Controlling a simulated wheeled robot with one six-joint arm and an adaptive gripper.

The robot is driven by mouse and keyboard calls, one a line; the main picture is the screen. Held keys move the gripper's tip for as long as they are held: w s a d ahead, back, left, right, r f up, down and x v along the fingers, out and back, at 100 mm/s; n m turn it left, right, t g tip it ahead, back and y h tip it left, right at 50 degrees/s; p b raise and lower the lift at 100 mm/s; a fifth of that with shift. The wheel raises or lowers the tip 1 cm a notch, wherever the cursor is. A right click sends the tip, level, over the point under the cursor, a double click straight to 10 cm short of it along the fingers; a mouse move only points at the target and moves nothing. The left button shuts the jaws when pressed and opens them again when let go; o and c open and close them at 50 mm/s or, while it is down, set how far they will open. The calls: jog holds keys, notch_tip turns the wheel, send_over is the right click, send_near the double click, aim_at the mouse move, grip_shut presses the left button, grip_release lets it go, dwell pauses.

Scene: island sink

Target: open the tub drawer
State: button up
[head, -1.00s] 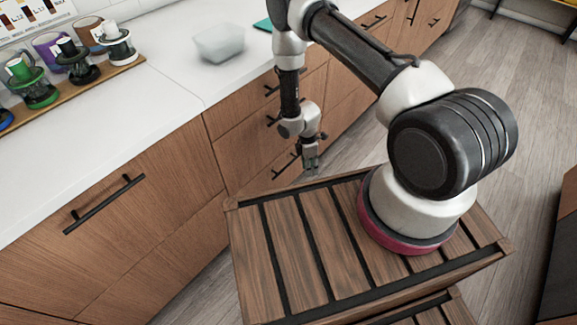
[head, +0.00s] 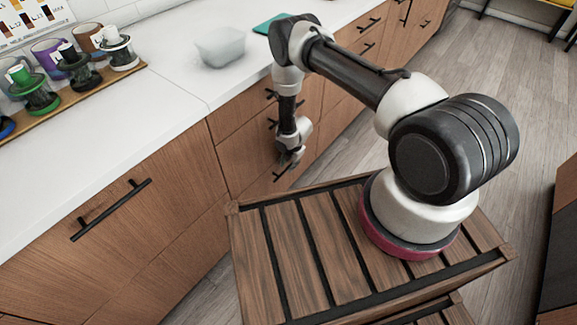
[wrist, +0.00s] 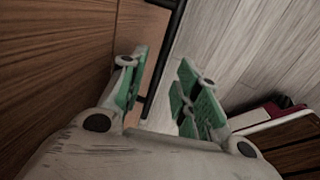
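The drawer stack (head: 263,135) has wood fronts and black bar handles under the white counter. All its drawers look shut, and I cannot tell which one is the tub drawer. My gripper (head: 290,160) is close to the lower drawer front, by its black handle (head: 283,173). In the wrist view my gripper (wrist: 165,72) is open, with green-padded fingers apart. The black handle bar (wrist: 166,62) runs between the fingers, nearer the left one. Whether either finger touches it is unclear. The wood front (wrist: 70,60) lies to the left.
A wide drawer (head: 130,215) with a black handle is shut at left. A pale tub (head: 220,46) and a teal item (head: 270,25) sit on the counter (head: 160,95). My slatted base stands close before the drawers. Grey floor (head: 480,80) is clear at right.

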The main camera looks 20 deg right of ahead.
jog(key=shift+w+a+f, duration=0.1)
jog(key=shift+f, duration=0.8)
grip_shut()
